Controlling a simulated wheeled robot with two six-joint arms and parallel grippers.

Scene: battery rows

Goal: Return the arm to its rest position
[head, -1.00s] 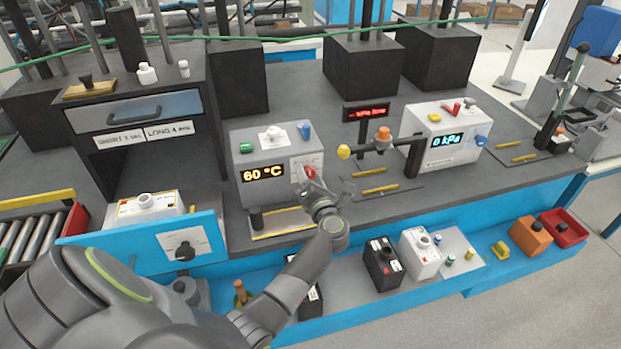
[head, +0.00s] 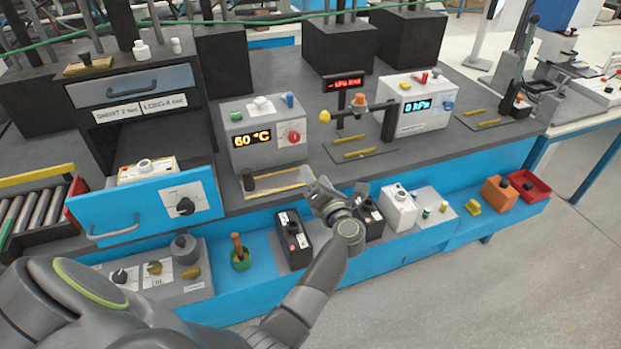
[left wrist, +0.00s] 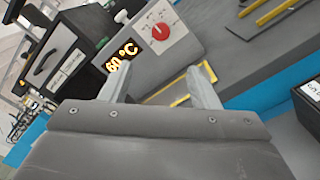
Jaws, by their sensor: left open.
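My left gripper (head: 321,190) is open in the head view, in front of the workbench's front edge and above the blue shelf. No object shows between its fingers. In the left wrist view its two fingers (left wrist: 160,82) are spread apart. Beyond them is the grey heater box (left wrist: 158,28) with a "60 °C" display and a red knob. The same heater box (head: 264,134) stands on the bench in the head view, apart from the gripper. My left arm partly covers a black battery block (head: 370,218). My right gripper is not in view.
An open blue drawer (head: 145,207) juts out at the left. On the blue front shelf stand a black block (head: 293,240), a white block (head: 398,207), an orange box (head: 497,193) and a red bin (head: 527,186). Floor (head: 500,280) at right is clear.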

